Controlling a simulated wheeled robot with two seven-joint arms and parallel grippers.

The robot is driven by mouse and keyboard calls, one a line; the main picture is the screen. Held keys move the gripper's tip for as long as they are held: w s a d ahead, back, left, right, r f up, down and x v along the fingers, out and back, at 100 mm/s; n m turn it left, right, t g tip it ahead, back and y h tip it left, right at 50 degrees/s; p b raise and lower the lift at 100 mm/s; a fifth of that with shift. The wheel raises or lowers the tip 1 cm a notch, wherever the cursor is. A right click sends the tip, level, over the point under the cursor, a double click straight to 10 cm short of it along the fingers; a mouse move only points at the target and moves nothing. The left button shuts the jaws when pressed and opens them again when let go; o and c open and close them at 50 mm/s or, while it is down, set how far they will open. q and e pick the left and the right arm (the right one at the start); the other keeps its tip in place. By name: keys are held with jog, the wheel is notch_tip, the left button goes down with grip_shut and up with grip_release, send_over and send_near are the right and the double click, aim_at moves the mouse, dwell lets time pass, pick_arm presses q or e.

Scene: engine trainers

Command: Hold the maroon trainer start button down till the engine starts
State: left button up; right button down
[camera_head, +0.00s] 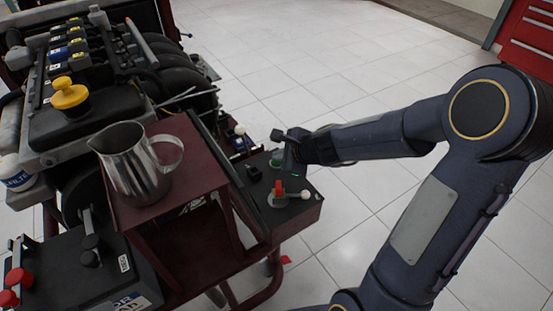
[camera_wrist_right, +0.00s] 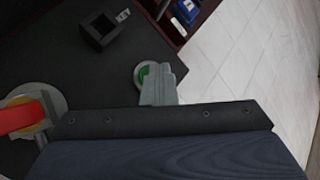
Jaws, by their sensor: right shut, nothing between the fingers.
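The maroon trainer (camera_head: 178,246) carries an engine and a dark control panel (camera_head: 296,217) on its right side. A green start button (camera_head: 275,161) sits on the panel's far part and shows in the right wrist view (camera_wrist_right: 143,73) as a green disc in a pale ring. My right gripper (camera_head: 287,171) is shut and empty, pointing down at the button. In the right wrist view its grey fingertips (camera_wrist_right: 160,84) cover the button's right part. I cannot tell whether they press it. My left gripper is not in view.
A black square socket (camera_wrist_right: 97,31) is on the panel. A metal pitcher (camera_head: 135,165) stands on the maroon shelf. Tiled floor is clear beyond.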

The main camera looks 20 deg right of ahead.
jog(key=shift+r, duration=0.1)
dwell(0.6)
jog(key=shift+r+p, duration=0.85)
jog(key=shift+p, duration=0.05)
notch_tip(320, 180, up, 5)
jog(key=p, duration=0.5)
